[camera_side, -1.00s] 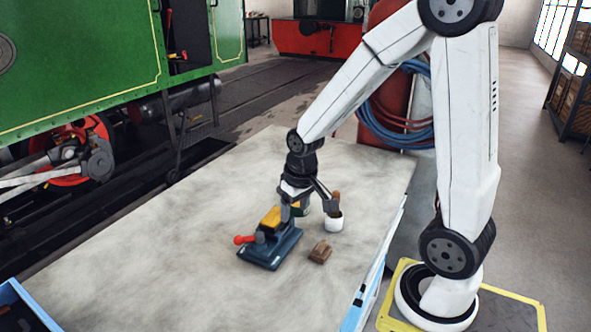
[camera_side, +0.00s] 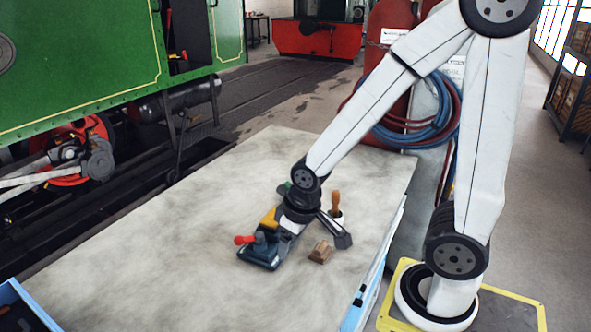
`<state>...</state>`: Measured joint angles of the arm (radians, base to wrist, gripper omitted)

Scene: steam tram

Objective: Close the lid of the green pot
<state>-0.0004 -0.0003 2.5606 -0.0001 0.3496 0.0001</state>
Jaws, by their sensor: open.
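The green pot is mostly hidden behind my gripper. A small green patch (camera_side: 284,188) shows just left of my wrist; it may be part of the pot or its lid, and I cannot tell how the lid stands. My gripper (camera_side: 316,234) is low over the table, tilted, with its fingers spread apart and nothing seen between them. One finger reaches right, near the wooden block; the other is by the dark blue clamp-like tool.
The dark blue tool (camera_side: 258,256) with a yellow part and red knob (camera_side: 244,240) lies left of my gripper. A brown wooden block (camera_side: 320,252) is close below. A wooden-handled tool (camera_side: 336,203) stands behind, in a mostly hidden white cup. The left tabletop (camera_side: 150,235) is clear.

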